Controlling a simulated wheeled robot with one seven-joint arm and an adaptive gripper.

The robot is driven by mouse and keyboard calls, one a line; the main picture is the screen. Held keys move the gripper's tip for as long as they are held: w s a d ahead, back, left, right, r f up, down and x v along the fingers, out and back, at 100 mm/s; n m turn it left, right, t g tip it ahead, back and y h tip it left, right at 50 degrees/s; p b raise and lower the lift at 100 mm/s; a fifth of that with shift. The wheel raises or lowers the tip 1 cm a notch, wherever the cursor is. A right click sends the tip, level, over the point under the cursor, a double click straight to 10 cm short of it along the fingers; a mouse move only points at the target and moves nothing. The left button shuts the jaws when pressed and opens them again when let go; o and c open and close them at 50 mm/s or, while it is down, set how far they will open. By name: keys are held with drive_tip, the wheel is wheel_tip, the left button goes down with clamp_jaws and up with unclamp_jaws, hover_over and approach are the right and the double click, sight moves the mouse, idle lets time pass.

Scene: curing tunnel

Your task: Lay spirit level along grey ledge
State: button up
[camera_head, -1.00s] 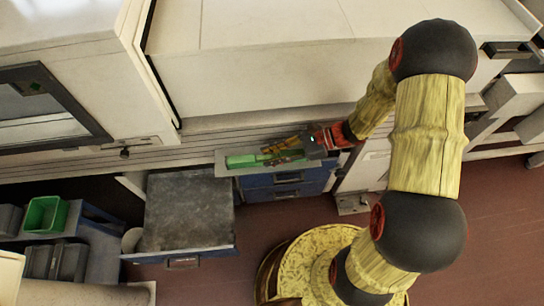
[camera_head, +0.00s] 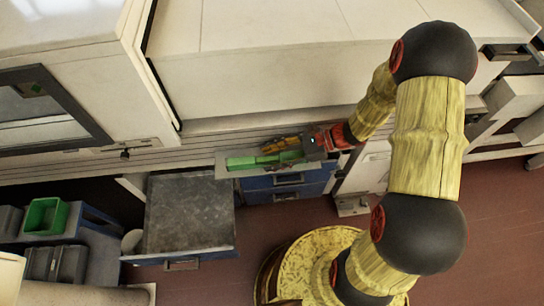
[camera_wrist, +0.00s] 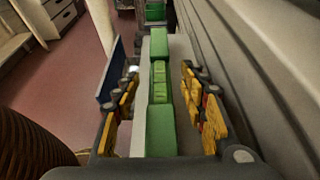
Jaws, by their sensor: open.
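The green spirit level (camera_head: 245,161) lies lengthwise on the narrow grey ledge (camera_head: 222,170), roughly parallel to its long edges. In the wrist view the level (camera_wrist: 161,85) runs away from me down the middle of the pale ledge surface (camera_wrist: 182,55). My gripper (camera_head: 284,149) is open over the level's right end. In the wrist view its yellow fingers (camera_wrist: 162,108) stand on either side of the level, with gaps between them and it. The level's near end is hidden by the gripper body in the wrist view.
A large pale machine housing (camera_head: 270,70) rises behind the ledge. Blue drawers (camera_head: 285,178) are below it. A grey-topped cabinet (camera_head: 188,210) stands lower left, and a green bin (camera_head: 45,215) is farther left. Red-brown floor (camera_head: 500,215) is open at right.

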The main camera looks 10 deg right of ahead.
drive_tip(key=p+v, duration=0.4)
drive_tip(key=v, duration=0.7)
drive_tip(key=shift+d+r, duration=0.25)
drive_tip(key=shift+d, duration=0.1)
drive_tip(key=shift+r+n, duration=0.3)
drive_tip(key=shift+r, duration=0.05)
drive_tip(key=s+r+n+t+h, duration=0.1)
drive_tip(key=s+r+n+h, duration=0.3)
drive_tip(key=r+n, duration=0.2)
drive_tip(key=s+r+n+t+h, duration=0.2)
drive_tip(key=s+r+n+h, duration=0.2)
drive_tip(key=r, duration=0.7)
drive_tip(key=s+d+r+n+t+h, duration=0.1)
drive_tip(key=s+r+n+t+h, duration=0.1)
drive_tip(key=s+r+n+h, duration=0.2)
wheel_tip(320, 180, up, 5)
drive_tip(key=n+h, duration=0.1)
drive_tip(key=n, duration=0.2)
drive_tip(key=shift+n+h, duration=0.3)
drive_tip(key=shift+n, duration=0.1)
drive_tip(key=shift+f, duration=0.2)
